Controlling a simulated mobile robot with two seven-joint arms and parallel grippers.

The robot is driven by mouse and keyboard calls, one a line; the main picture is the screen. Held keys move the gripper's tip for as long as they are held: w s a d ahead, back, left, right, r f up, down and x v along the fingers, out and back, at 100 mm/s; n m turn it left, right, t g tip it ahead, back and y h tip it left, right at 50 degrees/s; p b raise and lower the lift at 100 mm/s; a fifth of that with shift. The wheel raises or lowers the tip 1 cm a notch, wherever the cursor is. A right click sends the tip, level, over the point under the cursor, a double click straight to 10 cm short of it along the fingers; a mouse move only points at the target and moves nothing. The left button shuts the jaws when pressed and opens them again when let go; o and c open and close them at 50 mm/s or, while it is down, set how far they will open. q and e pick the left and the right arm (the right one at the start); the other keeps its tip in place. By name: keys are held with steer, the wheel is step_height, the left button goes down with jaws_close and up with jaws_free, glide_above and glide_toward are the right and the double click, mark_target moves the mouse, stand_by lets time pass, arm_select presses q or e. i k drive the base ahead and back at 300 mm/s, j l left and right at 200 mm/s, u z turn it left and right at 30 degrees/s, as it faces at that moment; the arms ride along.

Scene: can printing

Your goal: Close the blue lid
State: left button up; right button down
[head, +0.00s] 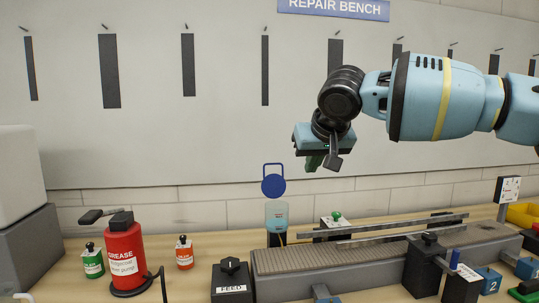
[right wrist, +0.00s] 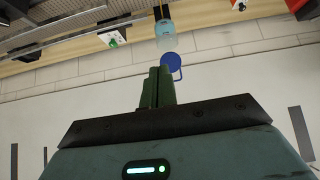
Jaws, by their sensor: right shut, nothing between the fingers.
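The blue lid (head: 273,184) is a round disc with a ring on top. It stands open, upright above a small pale blue container (head: 277,217) at the left end of the grey conveyor. In the right wrist view the lid (right wrist: 174,66) shows just beyond my fingertips, partly hidden by them, with the container (right wrist: 165,28) behind it. My right gripper (head: 323,163) hangs in the air above and to the right of the lid. Its green fingers (right wrist: 157,88) are shut with nothing between them. I cannot tell whether they touch the lid. My left gripper is not in view.
The conveyor (head: 330,262) with metal rails (head: 385,230) runs right from the container. A FEED box (head: 232,280) stands in front. A red grease pump (head: 124,255) and small green and orange bottles (head: 185,253) stand left. The wall (head: 220,130) is behind.

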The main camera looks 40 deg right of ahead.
mark_target(274, 186)
steer(key=i+l, duration=0.8)
steer(key=i, duration=0.2)
